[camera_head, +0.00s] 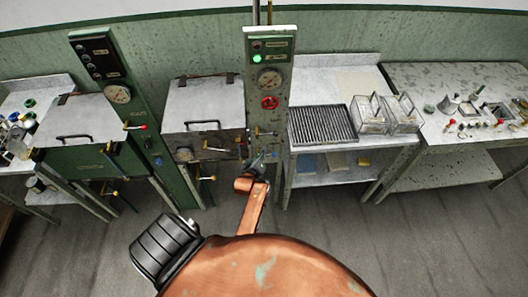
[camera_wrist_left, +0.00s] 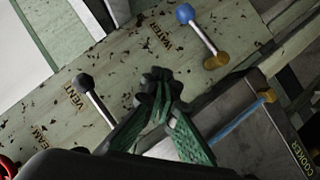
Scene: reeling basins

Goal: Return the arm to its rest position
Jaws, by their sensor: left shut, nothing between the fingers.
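My left gripper (camera_head: 259,162) is in front of the lower part of the middle control panel (camera_head: 270,45), at the end of my orange arm. In the left wrist view its green fingers (camera_wrist_left: 160,88) are closed together with nothing between them. The fingertips appear over the panel face between a black-knobbed lever (camera_wrist_left: 97,100) labelled VENT and a blue-knobbed lever (camera_wrist_left: 203,37) labelled WATER. Contact with either lever cannot be told. My right gripper is in neither view.
A third lever (camera_wrist_left: 240,117) lies by the COOKER label. A red valve wheel (camera_head: 270,103) and a gauge are on the middle panel. A lidded cooker (camera_head: 203,104) stands left of it. A table (camera_head: 340,68) with a slotted rack (camera_head: 322,124) stands right. The floor in front is clear.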

